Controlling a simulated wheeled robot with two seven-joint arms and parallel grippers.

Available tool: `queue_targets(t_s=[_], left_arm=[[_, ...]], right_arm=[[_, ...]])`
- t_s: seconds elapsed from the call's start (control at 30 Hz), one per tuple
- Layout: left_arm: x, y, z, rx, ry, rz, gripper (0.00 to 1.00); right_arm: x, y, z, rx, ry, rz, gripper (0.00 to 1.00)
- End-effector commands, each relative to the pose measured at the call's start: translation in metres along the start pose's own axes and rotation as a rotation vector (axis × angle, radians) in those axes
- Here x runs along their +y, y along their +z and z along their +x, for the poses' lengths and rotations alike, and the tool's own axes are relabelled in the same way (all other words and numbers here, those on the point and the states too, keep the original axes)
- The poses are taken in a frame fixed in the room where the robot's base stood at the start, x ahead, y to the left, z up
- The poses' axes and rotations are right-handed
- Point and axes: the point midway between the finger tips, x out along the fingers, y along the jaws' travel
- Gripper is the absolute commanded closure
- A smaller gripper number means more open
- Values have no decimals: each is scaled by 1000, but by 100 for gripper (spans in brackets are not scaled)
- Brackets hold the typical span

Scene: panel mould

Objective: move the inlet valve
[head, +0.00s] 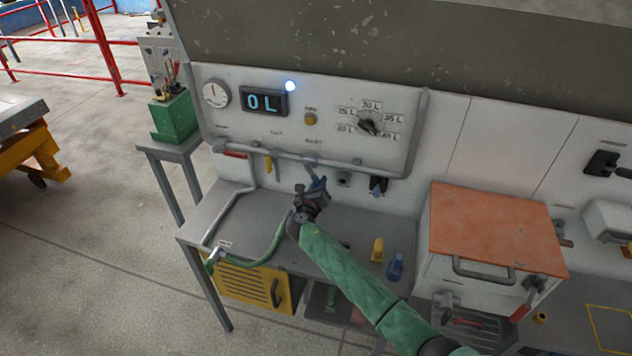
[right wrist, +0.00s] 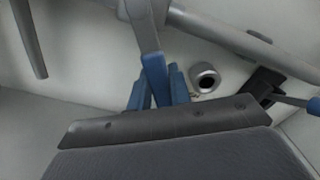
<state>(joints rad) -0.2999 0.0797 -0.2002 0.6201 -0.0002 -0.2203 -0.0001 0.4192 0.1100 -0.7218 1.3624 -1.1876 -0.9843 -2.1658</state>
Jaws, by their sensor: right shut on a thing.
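The inlet valve appears to be the blue-handled lever (head: 317,184) that hangs from the horizontal pipe on the panel; its label is too small to read surely. My right gripper (head: 312,194) is at this lever and shut on it. In the right wrist view, the lever's blue grip (right wrist: 154,76) sits between the blue finger pads of the right gripper (right wrist: 160,92), with its grey stem rising to the pipe. The gripper hides part of the handle in the head view. My left gripper is not in view.
A yellow-handled lever (head: 268,164) hangs left of the blue one on the same pipe. A selector knob (head: 369,123) is at right. An orange-topped box (head: 490,232) stands right of my arm.

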Motion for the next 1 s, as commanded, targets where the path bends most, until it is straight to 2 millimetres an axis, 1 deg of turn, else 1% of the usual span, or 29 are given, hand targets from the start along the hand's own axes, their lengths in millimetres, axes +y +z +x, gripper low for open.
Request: queue_targets(t_s=[0.3, 0.7, 0.73, 0.83, 1.0], left_arm=[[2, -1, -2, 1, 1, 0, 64], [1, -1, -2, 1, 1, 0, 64], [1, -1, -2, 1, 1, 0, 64], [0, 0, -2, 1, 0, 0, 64], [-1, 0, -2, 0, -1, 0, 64]], right_arm=[[-6, 2, 0, -2, 0, -75, 100], [-6, 2, 0, -3, -1, -81, 100], [-6, 2, 0, -3, 0, -80, 78], [-6, 2, 0, -2, 0, -80, 59], [-6, 1, 0, -1, 0, -81, 58]])
